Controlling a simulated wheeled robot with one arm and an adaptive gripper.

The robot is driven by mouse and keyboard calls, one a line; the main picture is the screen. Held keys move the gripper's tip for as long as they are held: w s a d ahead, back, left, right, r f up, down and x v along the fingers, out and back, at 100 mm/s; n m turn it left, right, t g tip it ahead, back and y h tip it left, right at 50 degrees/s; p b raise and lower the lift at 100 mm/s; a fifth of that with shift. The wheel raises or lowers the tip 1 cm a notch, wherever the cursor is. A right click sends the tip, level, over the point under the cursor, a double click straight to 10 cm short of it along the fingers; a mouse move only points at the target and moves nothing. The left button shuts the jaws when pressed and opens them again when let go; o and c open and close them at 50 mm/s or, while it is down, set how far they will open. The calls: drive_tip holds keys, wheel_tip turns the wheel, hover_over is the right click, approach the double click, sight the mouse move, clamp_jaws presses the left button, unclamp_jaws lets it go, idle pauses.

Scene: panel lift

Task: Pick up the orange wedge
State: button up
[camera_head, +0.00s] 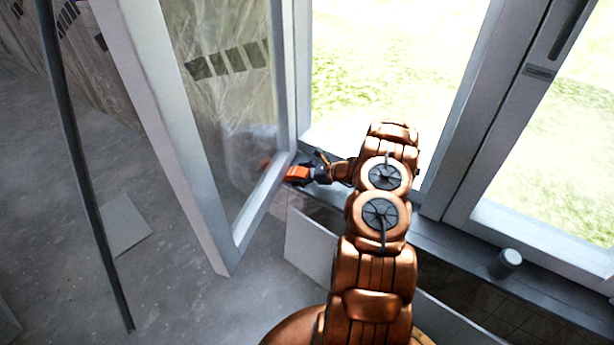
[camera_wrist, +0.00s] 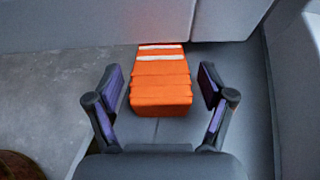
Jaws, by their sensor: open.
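The orange wedge (camera_wrist: 160,92) has a ridged top and white stripes at its far end. In the wrist view it lies on the grey window sill, its far end against the lower edge of a grey panel. In the head view the wedge (camera_head: 298,174) sits at the foot of the open window sash (camera_head: 262,205). My gripper (camera_wrist: 160,88) is open, with one finger on each side of the wedge's near part and visible gaps to it. In the head view my gripper (camera_head: 318,171) reaches to the wedge from the right; its fingers are hard to make out there.
A small grey cylinder (camera_head: 506,262) stands on the sill (camera_head: 455,240) at the right. A white panel (camera_head: 309,247) is below the sill. A dark pole (camera_head: 85,170) stands at the left. The concrete floor (camera_head: 185,305) there is mostly clear.

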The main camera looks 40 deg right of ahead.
drive_tip(key=shift+w+a+f, duration=0.15)
drive_tip(key=shift+w+a, duration=0.1)
drive_tip(key=shift+w, duration=0.1)
drive_tip(key=c, duration=1.3)
